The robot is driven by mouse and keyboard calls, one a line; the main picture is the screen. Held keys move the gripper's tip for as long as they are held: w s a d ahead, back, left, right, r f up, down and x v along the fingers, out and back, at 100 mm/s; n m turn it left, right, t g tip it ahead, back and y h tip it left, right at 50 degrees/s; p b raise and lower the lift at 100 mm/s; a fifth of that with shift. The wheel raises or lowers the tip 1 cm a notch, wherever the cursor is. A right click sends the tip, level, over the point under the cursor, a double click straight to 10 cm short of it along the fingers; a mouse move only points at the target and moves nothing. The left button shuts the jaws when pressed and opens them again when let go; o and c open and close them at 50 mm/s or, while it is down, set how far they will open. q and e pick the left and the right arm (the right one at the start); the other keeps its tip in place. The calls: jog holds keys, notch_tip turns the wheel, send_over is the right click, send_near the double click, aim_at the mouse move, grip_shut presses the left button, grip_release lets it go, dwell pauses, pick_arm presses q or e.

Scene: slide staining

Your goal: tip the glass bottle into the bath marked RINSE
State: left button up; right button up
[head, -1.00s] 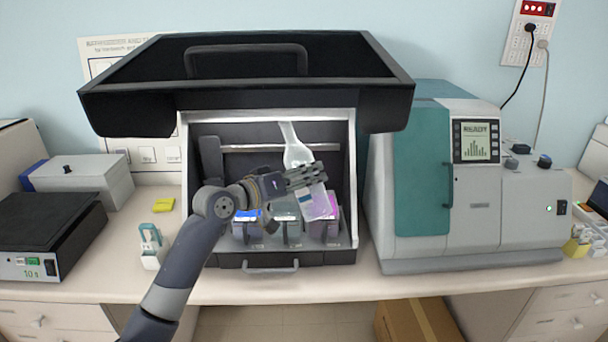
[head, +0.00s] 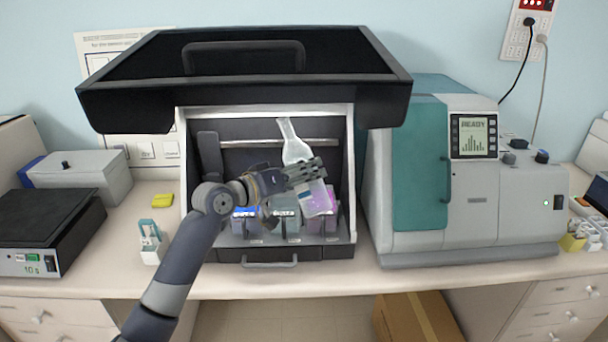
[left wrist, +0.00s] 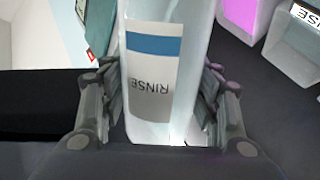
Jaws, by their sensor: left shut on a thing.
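The glass bottle (head: 297,150) is held inside the open cabinet, tilted with its neck up and leaning left. My left gripper (head: 306,172) is shut around its body. In the left wrist view the bottle (left wrist: 190,40) stands between the fingers (left wrist: 165,110), its RINSE label with a blue band facing the camera. Below it in the head view are a bath with blue contents (head: 245,225), a middle bath (head: 286,226) and a right bath with pink-purple contents (head: 325,225). In the wrist view a bath label (left wrist: 308,14) ending in "SE" shows, partly cut off.
The cabinet's raised black hood (head: 245,95) overhangs the opening, and its side walls enclose the baths. A teal-and-grey machine (head: 420,170) stands close on the right. The counter's front strip is clear.

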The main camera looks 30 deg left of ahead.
pick_arm(q)
jog(key=shift+r, duration=0.2)
jog(key=shift+s+d+p, duration=0.1)
jog(key=shift+d+p, duration=0.05)
jog(key=shift+p, duration=0.35)
jog(key=shift+f, duration=0.1)
jog(key=shift+s+d+f+n+p, duration=0.15)
jog(key=shift+d+n+p, duration=0.1)
jog(key=shift+n+p, duration=0.3)
dwell(0.3)
jog(key=shift+s+d+f+n+p, duration=0.15)
jog(key=shift+d+n+p, duration=0.2)
jog(key=shift+p, duration=0.35)
dwell(0.8)
jog(key=shift+s+d+f+n+g+h+p, duration=0.2)
jog(key=shift+n+g+h+p, duration=0.1)
jog(key=shift+p, duration=0.25)
jog(key=shift+d+f+n+p, duration=0.25)
jog(key=shift+n+p, duration=0.15)
jog(key=shift+p, duration=0.15)
dwell(0.4)
